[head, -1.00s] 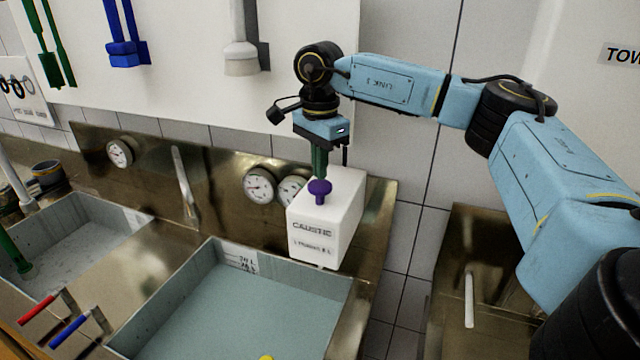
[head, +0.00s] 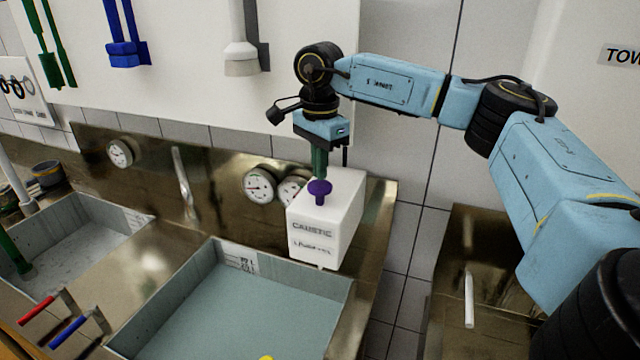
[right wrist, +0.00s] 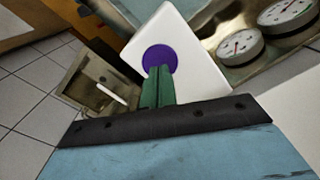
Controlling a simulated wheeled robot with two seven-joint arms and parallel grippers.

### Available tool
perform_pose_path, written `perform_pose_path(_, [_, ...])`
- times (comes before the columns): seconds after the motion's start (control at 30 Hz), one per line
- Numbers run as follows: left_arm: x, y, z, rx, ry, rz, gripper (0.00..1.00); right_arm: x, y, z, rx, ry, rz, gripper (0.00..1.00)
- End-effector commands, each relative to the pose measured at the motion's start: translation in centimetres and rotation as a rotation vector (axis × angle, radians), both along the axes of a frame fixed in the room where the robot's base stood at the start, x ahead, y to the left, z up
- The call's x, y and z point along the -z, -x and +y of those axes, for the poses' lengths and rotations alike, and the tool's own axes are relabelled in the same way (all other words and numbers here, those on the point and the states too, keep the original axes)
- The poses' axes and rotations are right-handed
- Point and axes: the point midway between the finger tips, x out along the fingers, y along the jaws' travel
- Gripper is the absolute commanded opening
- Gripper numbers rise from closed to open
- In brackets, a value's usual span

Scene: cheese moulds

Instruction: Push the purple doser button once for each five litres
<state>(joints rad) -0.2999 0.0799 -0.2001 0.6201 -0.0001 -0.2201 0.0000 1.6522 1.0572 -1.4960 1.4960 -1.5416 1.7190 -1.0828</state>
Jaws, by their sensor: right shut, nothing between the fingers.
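In the right wrist view the shut green fingers (right wrist: 158,82) overlap the lower part of the purple button (right wrist: 160,58). I cannot tell whether they touch it. My left gripper is not in view.
The right basin (head: 235,310) holds greyish liquid, with a level label (head: 240,260) on its wall. Round gauges (head: 259,185) sit close left of the box. Red and blue levers (head: 70,325) stand at the front left. Brushes (head: 241,50) hang above.

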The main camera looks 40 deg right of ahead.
Motion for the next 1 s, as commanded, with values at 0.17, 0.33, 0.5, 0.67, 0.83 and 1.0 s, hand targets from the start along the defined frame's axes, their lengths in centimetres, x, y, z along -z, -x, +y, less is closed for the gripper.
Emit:
perform_pose_path(0.17, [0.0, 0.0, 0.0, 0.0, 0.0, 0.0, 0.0, 0.0, 0.0, 0.0, 0.0, 0.0, 0.0, 0.0])
perform_pose_path(0.33, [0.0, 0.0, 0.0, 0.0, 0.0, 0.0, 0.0, 0.0, 0.0, 0.0, 0.0, 0.0, 0.0, 0.0])
perform_pose_path(0.5, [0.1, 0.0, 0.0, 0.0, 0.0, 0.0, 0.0, 0.1, 0.0, 0.0, 0.0, 0.0, 0.0, 0.0])
perform_pose_path(0.67, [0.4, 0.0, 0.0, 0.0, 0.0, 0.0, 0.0, 0.7, 0.0, 0.0, 0.0, 0.0, 0.0, 0.0])
perform_pose_path(0.83, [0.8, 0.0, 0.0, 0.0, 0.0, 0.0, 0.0, 1.4, 0.0, 0.0, 0.0, -0.001, 0.001, 0.0])
perform_pose_path(1.0, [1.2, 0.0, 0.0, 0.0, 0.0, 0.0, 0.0, 2.1, 0.0, 0.0, 0.0, 0.0, 0.001, 0.0])
